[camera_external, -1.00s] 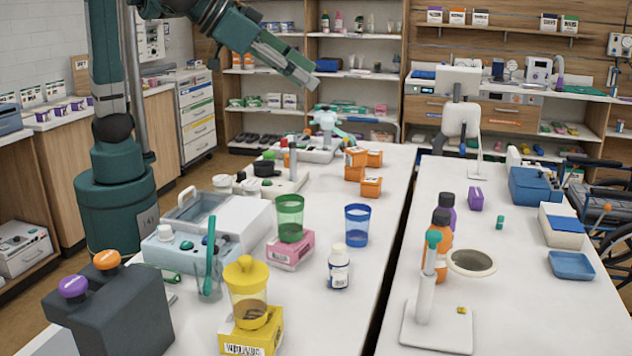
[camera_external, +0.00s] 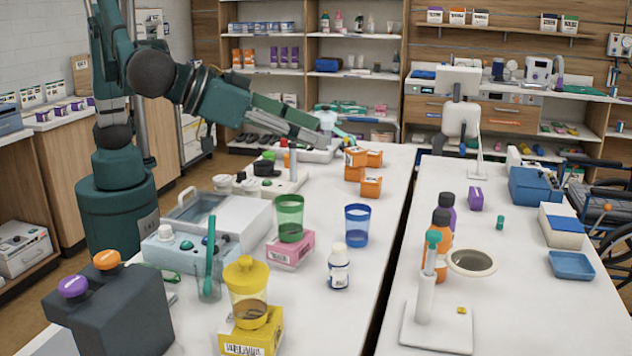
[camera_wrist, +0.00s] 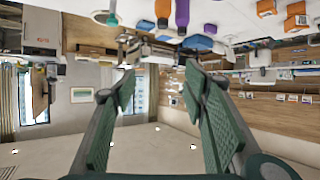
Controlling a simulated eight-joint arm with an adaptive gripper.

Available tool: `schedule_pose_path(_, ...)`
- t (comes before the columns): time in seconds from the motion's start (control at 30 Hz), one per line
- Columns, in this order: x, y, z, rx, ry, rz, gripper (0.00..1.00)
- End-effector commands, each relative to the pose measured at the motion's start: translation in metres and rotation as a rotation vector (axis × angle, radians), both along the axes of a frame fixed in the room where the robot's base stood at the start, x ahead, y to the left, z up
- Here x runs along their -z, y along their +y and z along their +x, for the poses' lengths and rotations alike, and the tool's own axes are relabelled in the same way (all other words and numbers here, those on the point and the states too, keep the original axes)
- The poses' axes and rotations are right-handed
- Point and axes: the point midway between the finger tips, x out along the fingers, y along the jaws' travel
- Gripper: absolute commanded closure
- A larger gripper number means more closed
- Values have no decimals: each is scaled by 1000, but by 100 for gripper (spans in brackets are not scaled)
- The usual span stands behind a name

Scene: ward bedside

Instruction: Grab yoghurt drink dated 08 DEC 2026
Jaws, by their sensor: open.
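No printed date is legible, so I cannot tell which item is the yoghurt drink dated 08 DEC 2026. Possible bottles are a small white bottle with a dark label (camera_external: 339,270) on the near table, and an orange bottle (camera_external: 440,240) and a purple bottle (camera_external: 448,212), both dark-capped, on the right table. The orange bottle (camera_wrist: 163,10) and purple bottle (camera_wrist: 182,14) also show at the top of the wrist view, which is upside down. My gripper (camera_external: 318,138) is over the far part of the near table, apart from these bottles. In the wrist view my gripper (camera_wrist: 160,84) is open and empty.
Orange boxes (camera_external: 371,187) stand right of my gripper. Green (camera_external: 289,215), blue (camera_external: 357,225) and yellow (camera_external: 247,290) cups stand nearer. A white stand (camera_external: 425,295) is on the right table (camera_external: 520,315). A dark gap separates the tables.

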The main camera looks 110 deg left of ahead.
Motion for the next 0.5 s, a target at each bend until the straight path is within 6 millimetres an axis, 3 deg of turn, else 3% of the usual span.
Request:
schedule_pose_path(0.3, 110, 0, 0, 0, 0, 0, 56)
schedule_pose_path(0.5, 173, 0, 0, 0, 0, 0, 56)
